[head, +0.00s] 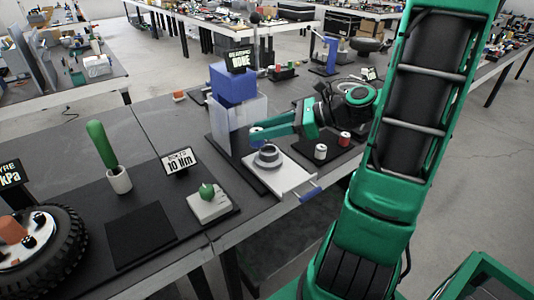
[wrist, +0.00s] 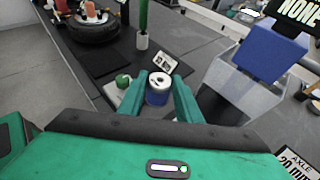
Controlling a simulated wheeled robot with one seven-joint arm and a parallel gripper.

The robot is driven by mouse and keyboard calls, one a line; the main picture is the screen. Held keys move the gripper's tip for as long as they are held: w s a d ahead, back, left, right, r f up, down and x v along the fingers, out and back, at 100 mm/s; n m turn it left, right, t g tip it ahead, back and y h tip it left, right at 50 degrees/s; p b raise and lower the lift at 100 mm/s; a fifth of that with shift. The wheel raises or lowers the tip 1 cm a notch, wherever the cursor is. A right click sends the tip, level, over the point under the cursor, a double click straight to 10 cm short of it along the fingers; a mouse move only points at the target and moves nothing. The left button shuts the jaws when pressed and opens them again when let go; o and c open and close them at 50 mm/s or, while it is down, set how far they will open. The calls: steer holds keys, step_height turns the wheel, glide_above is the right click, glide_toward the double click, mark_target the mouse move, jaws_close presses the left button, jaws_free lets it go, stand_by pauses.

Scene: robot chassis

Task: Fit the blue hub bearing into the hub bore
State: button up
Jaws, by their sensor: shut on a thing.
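The blue hub bearing (wrist: 157,97), a short blue cylinder with a pale top and a dark centre hole, sits upright between the two green fingers of my gripper (wrist: 159,92) in the wrist view. In the head view my gripper (head: 258,133) is over the bench, above and slightly left of the hub. The hub (head: 268,158) is a grey ring with an open bore on a pale plate (head: 285,178). The bearing appears above the hub, apart from it. The hub is not clearly visible in the wrist view, and bearing detail is small in the head view.
A press-like stand with a blue block (head: 233,84) rises close behind the hub. Two small cylinders, one white (head: 320,151) and one red-topped (head: 344,138), stand on a dark mat to the right. A green-knobbed box (head: 208,203) and a wheel (head: 45,250) lie left.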

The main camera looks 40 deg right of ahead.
steer(key=shift+w+a, duration=0.1)
steer(key=shift+a, duration=0.35)
steer(key=shift+f, duration=0.1)
steer(key=w+d+f, duration=0.2)
steer(key=d, duration=0.1)
steer(key=w+d+f, duration=0.2)
steer(key=d, duration=0.1)
steer(key=w+d+f, duration=0.2)
steer(key=d, duration=0.1)
steer(key=shift+w+d+f, duration=0.2)
steer(key=shift+w+f, duration=0.05)
steer(key=shift+f, duration=2.15)
steer(key=o, duration=1.1)
steer(key=shift+f, duration=0.1)
steer(key=shift+d, duration=0.1)
